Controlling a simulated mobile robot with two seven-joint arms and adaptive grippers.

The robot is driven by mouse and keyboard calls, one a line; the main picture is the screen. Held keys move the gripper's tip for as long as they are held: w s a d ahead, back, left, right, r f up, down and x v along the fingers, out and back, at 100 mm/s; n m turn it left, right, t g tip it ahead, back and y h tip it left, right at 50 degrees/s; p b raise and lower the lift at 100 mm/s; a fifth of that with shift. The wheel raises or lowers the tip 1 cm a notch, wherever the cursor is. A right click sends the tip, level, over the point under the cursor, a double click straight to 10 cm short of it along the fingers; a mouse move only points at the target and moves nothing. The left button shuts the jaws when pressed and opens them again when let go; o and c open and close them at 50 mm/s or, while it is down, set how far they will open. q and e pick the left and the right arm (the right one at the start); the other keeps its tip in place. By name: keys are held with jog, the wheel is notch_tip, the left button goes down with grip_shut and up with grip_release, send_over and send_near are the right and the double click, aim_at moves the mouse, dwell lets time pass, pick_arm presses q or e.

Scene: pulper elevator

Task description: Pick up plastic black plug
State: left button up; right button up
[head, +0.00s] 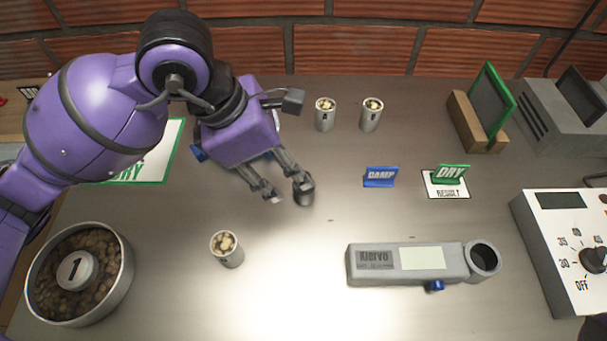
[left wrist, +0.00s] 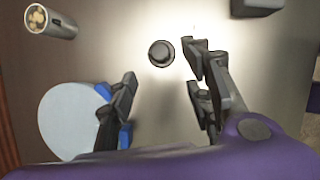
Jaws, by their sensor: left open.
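The black plastic plug (head: 305,192) is a small dark cylinder standing on the metal table. In the left wrist view the plug (left wrist: 161,53) shows from above as a dark round piece, just beyond the fingertips. My left gripper (head: 287,187) is open, with its fingers pointing down toward the table. One fingertip overlaps the plug in the head view; I cannot tell whether they touch. In the left wrist view the left gripper (left wrist: 160,78) has its fingers apart and nothing between them. My right gripper is not in view.
A small filled cup (head: 227,250) stands in front of my gripper. Cups A (head: 325,116) and B (head: 371,116) stand behind. A round bean container (head: 122,270) sits front left.

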aim_at(300, 197)
pick_arm(q)
jog(key=x, duration=0.6)
jog(key=shift+w+d, duration=0.1)
jog(key=shift+d, duration=0.25)
jog(key=shift+c, duration=0.3)
jog(key=c, duration=0.9)
